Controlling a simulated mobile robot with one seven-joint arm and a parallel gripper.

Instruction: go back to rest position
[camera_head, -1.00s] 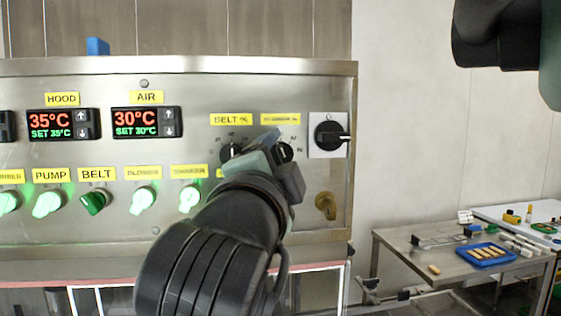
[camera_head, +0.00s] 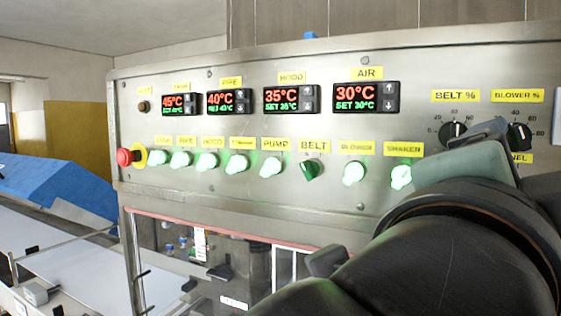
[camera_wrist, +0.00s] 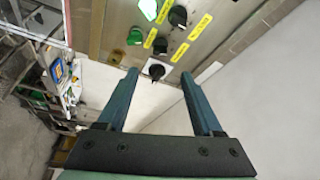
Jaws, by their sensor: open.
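My gripper (camera_head: 492,132) is at the right of the head view, in front of the control panel (camera_head: 225,125). It overlaps the area between the BELT % dial (camera_head: 452,134) and the BLOWER % dial (camera_head: 519,137). In the wrist view my gripper (camera_wrist: 158,76) has its two fingers spread apart with nothing between them. A black rotary switch on a white plate (camera_wrist: 157,69) shows beyond the fingertips. Whether a finger touches the panel cannot be told.
A red emergency button (camera_head: 125,157) sits at the panel's left end. Several lit green knobs line the lower row; the BELT knob (camera_head: 312,170) is darker green. A blue sloped cover (camera_head: 60,182) and white conveyor (camera_head: 80,255) lie at left.

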